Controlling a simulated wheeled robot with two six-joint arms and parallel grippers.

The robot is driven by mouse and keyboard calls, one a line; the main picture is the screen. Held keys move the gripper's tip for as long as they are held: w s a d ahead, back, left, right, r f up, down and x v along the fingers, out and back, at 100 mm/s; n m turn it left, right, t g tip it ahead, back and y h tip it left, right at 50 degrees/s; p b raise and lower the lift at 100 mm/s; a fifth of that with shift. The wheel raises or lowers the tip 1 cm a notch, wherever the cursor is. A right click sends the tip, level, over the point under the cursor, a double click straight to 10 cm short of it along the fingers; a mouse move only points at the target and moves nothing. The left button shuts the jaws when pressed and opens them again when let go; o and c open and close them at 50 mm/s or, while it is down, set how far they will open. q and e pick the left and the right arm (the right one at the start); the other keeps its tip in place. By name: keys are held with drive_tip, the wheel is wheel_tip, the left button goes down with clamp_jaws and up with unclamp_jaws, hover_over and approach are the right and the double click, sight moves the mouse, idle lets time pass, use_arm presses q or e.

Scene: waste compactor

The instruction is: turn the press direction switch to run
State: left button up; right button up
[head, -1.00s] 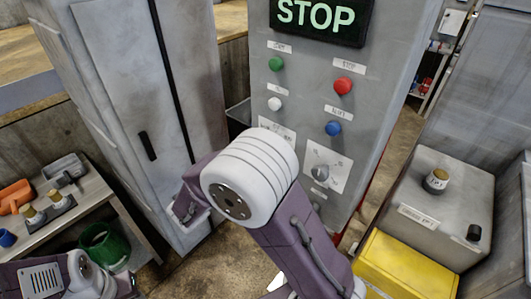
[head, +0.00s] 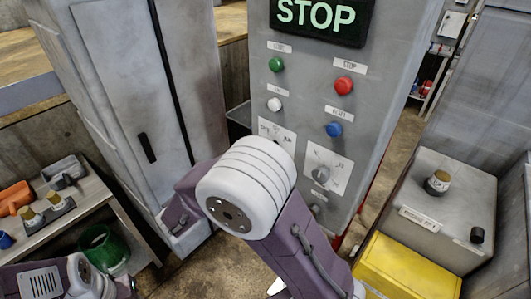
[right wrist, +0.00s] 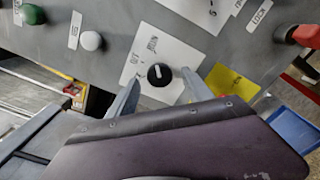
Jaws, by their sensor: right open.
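A black round knob (right wrist: 160,75) with a short pale mark sits on a white label plate (right wrist: 152,48) in the right wrist view. The plate's print is too small to read surely. My right gripper (right wrist: 159,92) is open, with one finger on each side of the knob; contact cannot be told. In the head view the upper part of a white plate (head: 272,129) shows on the panel, its lower part hidden by my right arm. Another plate with a grey rotary switch (head: 320,174) lies to its right. My left gripper is not in view.
The grey panel carries a lit STOP display (head: 317,15) and green (head: 276,65), white (head: 274,104), red (head: 343,86) and blue (head: 333,129) buttons. A grey cabinet (head: 120,110) stands left, a yellow box (head: 405,270) lower right.

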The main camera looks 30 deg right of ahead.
drive_tip(key=b+v, duration=0.1)
drive_tip(key=v, duration=0.5)
drive_tip(key=shift+a, duration=0.4)
drive_tip(key=shift+s+f, duration=0.1)
drive_tip(key=shift+s, duration=0.05)
